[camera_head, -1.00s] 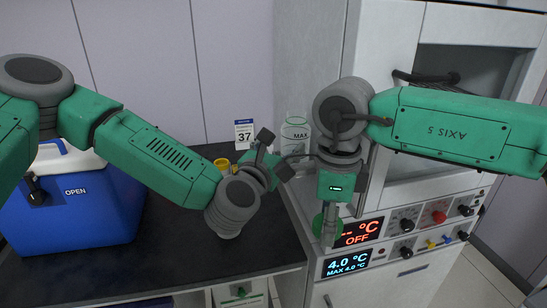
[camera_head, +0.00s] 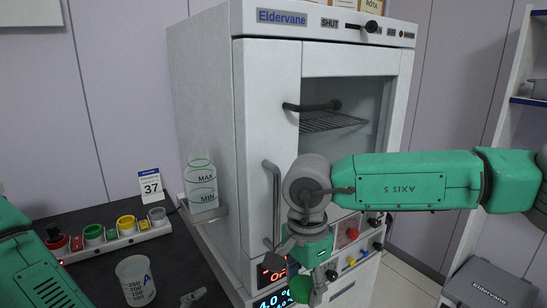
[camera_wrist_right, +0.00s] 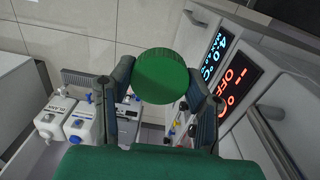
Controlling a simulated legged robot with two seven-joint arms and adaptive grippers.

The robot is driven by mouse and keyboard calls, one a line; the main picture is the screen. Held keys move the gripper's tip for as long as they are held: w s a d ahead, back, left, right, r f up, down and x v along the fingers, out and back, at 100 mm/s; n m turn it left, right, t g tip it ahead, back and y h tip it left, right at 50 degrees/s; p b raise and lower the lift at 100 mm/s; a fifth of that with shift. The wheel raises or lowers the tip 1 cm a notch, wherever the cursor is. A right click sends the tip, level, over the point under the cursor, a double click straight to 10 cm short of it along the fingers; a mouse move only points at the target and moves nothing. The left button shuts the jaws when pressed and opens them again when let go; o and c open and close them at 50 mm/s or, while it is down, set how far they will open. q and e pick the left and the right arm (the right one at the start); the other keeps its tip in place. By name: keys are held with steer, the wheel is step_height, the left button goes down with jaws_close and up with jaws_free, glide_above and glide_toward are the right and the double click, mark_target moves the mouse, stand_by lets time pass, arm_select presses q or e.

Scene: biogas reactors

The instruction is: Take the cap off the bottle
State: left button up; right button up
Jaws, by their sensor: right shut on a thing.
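My right gripper (camera_head: 311,280) hangs low in front of the incubator. In the right wrist view its two dark fingers (camera_wrist_right: 160,90) are shut on a round green cap (camera_wrist_right: 162,76), which also shows in the head view (camera_head: 300,289). I see no bottle under the cap; what lies behind it is hidden. A clear bottle (camera_head: 201,188) marked MAX and MIN stands upright on a small ledge at the incubator's left side, apart from the right gripper; its top shows a green rim. My left arm enters at lower left; a small grey piece at the bottom edge may be its gripper (camera_head: 193,298).
The white incubator (camera_head: 205,85) fills the middle, with its door handle (camera_head: 274,205) near my right arm. A beaker (camera_head: 136,281) and a strip of coloured pots (camera_head: 120,232) stand on the dark counter. White canisters (camera_wrist_right: 84,122) show in the wrist view.

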arm_select(q)
steer(key=s+a+f+m+g+y+b, duration=0.1)
steer(key=s+a+f+m+g+b, duration=0.15)
steer(key=s+f+m+g, duration=0.75)
steer(key=s+a+f+m+y, duration=0.2)
steer(key=s+a+f+m, duration=0.4)
steer(key=s, duration=0.1)
steer(key=s+a+f+m+g+y+b, duration=0.1)
steer(key=s+a+f+m, duration=0.4)
steer(key=s, duration=0.3)
steer(key=shift+s+a+f+m+y, duration=0.3)
steer(key=shift+a+f+m+y, duration=0.1)
steer(key=shift+m, duration=0.2)
arm_select(e)
steer(key=s+d+f+n, duration=0.4)
steer(key=d+f+n, duration=0.1)
steer(key=d, duration=0.4)
steer(key=s+d+f+n, duration=0.5)
steer(key=d+f+n, duration=0.1)
steer(key=d, duration=0.4)
steer(key=shift+f, duration=0.65)
